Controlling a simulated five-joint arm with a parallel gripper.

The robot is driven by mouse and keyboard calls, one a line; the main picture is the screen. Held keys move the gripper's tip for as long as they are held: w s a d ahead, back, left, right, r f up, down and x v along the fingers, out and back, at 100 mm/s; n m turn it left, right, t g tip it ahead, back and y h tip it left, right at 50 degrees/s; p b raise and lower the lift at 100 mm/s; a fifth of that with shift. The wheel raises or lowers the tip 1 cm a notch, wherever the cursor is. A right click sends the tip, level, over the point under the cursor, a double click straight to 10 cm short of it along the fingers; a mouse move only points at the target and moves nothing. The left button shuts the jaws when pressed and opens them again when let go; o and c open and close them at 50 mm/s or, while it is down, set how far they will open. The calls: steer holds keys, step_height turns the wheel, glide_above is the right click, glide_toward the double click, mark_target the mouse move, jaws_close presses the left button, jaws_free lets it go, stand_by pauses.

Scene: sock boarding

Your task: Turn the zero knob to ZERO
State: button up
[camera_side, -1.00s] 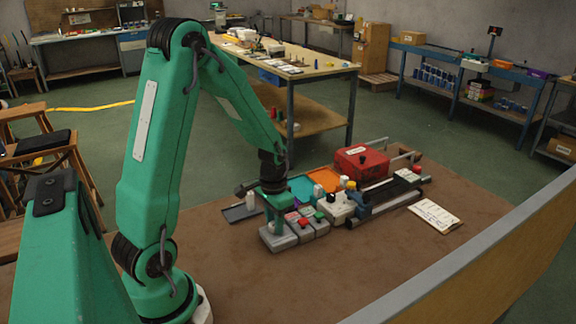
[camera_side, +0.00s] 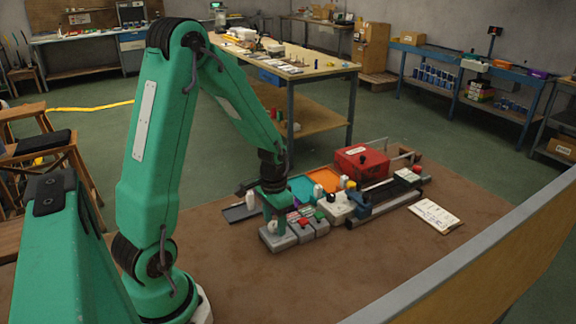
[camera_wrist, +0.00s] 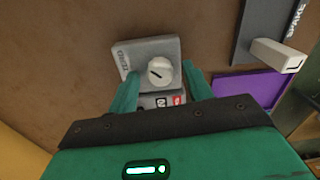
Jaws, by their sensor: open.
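The zero knob (camera_wrist: 160,71) is a round white knob with a short dark pointer line, on a grey box (camera_wrist: 172,48) marked ZERO along its left edge in the wrist view. The pointer lies at a slant toward the picture's left. My gripper (camera_wrist: 159,71) is open, one green finger on each side of the knob. Gaps show between the knob and both fingers. In the side view, my gripper (camera_side: 275,215) is low over the grey box (camera_side: 276,243), and its fingers partly hide the knob.
Beside the box stand small grey units with red (camera_side: 303,223) and green buttons. A red case (camera_side: 361,162) and rail devices lie farther back. Brown mat in front is clear.

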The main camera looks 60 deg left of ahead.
mark_target(275, 224)
steer(key=shift+r, duration=3.85)
steer(key=shift+r, duration=0.1)
steer(key=shift+d+r, duration=0.2)
steer(key=s+d+r+t, duration=0.2)
steer(key=s+d+r, duration=0.2)
steer(key=d+r, duration=0.2)
steer(key=s+d+r+m+t, duration=0.1)
steer(key=s+d+r+t, duration=0.2)
steer(key=s+d+r, duration=0.2)
steer(key=shift+d+r+t, duration=0.3)
steer(key=shift+d+r, duration=0.6)
steer(key=shift+r, duration=0.25)
